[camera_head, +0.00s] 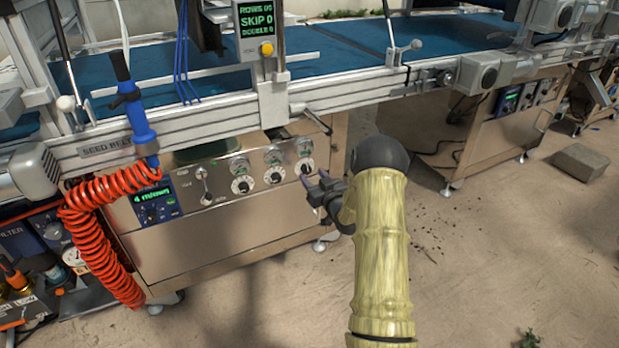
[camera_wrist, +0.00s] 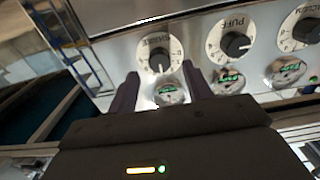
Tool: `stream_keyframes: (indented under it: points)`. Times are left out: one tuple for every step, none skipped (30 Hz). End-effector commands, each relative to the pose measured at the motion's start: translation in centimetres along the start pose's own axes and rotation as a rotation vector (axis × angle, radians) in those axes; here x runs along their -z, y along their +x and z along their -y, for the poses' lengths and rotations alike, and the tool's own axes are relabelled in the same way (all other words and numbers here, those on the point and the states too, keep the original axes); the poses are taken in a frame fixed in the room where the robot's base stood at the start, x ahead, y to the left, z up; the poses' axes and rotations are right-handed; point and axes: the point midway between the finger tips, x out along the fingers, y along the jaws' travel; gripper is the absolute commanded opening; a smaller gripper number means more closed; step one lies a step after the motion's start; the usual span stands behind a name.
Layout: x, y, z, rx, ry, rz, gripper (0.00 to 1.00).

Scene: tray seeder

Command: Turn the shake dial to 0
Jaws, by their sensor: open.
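The shake dial (camera_wrist: 158,60) is a black knob on a white round scale, on the steel front panel. In the wrist view it sits between and just beyond the fingertips of my gripper (camera_wrist: 160,74), which is open with nothing in it. A gap shows between the knob and each finger. The dial's scale numbers are too small to read. In the head view the shake dial (camera_head: 307,168) is the rightmost of the row of dials, and my gripper (camera_head: 318,184) is close in front of it, at its lower right.
The puff dial (camera_wrist: 235,44) and another dial (camera_wrist: 307,28) are beside it on the panel. Small green-lit gauges (camera_wrist: 229,80) line the row. A display (camera_head: 152,200) and a lever (camera_head: 204,185) are further left. The conveyor rail (camera_head: 190,130) overhangs the panel.

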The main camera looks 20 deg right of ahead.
Motion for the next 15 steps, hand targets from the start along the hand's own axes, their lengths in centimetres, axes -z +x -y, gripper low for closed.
stream_keyframes:
  points:
    - [-0.2,0.9,0.1,0.001,0.0,-0.003,0.5]
    - [-0.2,1.3,0.1,0.002,-0.001,-0.003,0.5]
    - [-0.2,1.8,0.1,0.002,-0.001,-0.002,0.5]
    - [-0.2,2.2,0.1,0.002,-0.002,-0.002,0.5]
    - [-0.2,2.5,0.1,0.002,-0.002,-0.002,0.5]
    - [-0.1,2.8,0.0,0.002,-0.001,-0.001,0.5]
    - [-0.1,3.0,0.0,0.001,-0.001,-0.001,0.5]
    - [-0.1,3.1,0.0,0.001,-0.001,-0.001,0.5]
    - [-0.1,3.2,0.0,0.001,0.0,-0.001,0.5]
    - [0.0,3.3,0.0,0.001,0.0,0.0,0.5]
    - [0.0,3.3,0.0,0.001,0.0,0.0,0.5]
    - [0.0,3.3,0.0,0.001,0.001,0.0,0.5]
    - [0.0,3.3,0.0,0.0,0.001,0.0,0.5]
    - [0.0,3.3,0.0,0.001,0.001,0.0,0.5]
    - [0.0,3.3,0.0,0.001,0.001,0.0,0.5]
